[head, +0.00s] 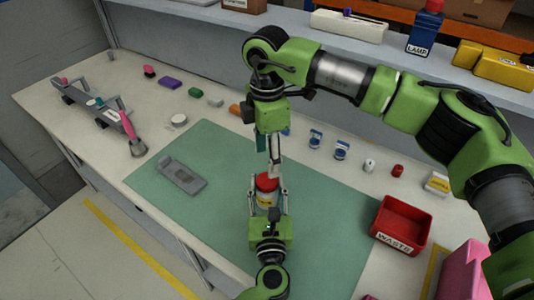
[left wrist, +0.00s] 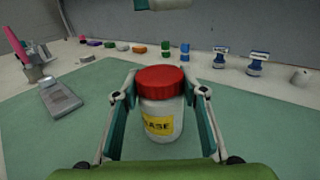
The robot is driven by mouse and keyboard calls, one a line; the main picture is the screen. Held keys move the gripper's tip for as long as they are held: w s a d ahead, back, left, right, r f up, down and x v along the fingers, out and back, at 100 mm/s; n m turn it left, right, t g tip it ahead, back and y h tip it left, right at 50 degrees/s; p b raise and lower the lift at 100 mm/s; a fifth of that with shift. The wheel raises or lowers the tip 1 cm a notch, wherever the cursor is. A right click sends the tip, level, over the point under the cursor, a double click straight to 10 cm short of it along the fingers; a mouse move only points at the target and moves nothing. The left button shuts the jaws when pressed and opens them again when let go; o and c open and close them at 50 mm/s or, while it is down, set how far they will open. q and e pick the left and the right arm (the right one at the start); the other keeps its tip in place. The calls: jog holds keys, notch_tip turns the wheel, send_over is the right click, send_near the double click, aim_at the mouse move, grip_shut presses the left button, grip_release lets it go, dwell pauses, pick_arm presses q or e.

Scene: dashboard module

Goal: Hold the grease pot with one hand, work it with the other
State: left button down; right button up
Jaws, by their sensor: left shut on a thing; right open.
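The grease pot (head: 265,198) is a white jar with a red lid and a yellow label. It stands upright on the green mat (head: 225,228). My left gripper (head: 268,192) is shut around the pot's body from the front. In the left wrist view the pot (left wrist: 161,115) sits between the two fingers, with its red lid (left wrist: 161,78) on top and clear of them. My right gripper (head: 273,165) is open and points down, just above and behind the lid, apart from it as far as I can tell. Its finger gap is hard to see.
A grey plate-like part (head: 182,175) lies on the mat to the left. A red waste bin (head: 400,224) stands at the right. A tool rack (head: 95,105) holds tools at the far left. Several small items line the back, below a shelf (head: 300,30) with boxes.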

aim_at(267, 180)
jog(key=shift+m, duration=0.7)
jog(key=shift+f, duration=0.25)
notch_tip(267, 180, down, 8)
jog(key=shift+r, duration=0.25)
jog(key=c, duration=1.2)
jog(key=shift+o, duration=0.2)
jog(key=shift+n, duration=1.5)
jog(key=o, duration=1.2)
